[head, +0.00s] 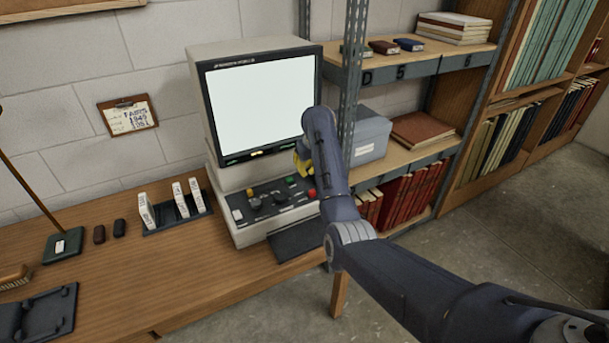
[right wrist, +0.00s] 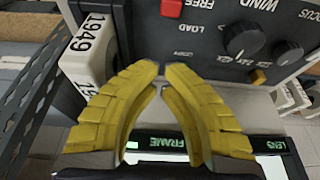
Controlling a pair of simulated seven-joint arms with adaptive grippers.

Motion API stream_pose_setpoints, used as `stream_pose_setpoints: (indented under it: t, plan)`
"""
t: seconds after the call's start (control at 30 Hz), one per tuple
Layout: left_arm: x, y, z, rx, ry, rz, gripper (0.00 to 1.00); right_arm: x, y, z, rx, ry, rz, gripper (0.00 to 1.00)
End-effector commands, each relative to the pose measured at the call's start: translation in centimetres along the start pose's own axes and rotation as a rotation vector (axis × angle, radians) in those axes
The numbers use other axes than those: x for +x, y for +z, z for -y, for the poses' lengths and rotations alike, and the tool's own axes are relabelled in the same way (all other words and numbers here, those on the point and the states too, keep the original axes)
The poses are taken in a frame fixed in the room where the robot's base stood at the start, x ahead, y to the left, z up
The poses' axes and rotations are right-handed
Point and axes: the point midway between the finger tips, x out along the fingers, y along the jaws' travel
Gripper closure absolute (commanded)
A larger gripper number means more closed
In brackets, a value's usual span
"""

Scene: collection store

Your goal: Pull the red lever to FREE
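The red lever's knob (head: 312,193) shows at the right end of the film reader's control panel (head: 262,217) in the head view, close beside my right arm. In the right wrist view the red block (right wrist: 172,8) is at the top edge, partly cut off, with the words LOAD and FREE printed near it. My right gripper (head: 300,160) has yellow fingers and hangs above the back of the panel, below the screen. In the right wrist view its fingertips (right wrist: 162,70) almost meet with nothing between them, apart from the lever. My left gripper is out of view.
A white box marked 1949 (right wrist: 90,50) stands just beside my fingers. The lit screen (head: 260,108) rises behind. A metal shelf post (head: 350,80) stands right of the reader.

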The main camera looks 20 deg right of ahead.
Motion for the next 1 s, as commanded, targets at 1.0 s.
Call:
stream_pose_setpoints:
  t: [1.0]
  plan:
    - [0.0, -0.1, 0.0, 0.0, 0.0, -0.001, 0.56, -4.7, 0.0, -0.1, 0.0, 0.0, -0.001, 1.0]
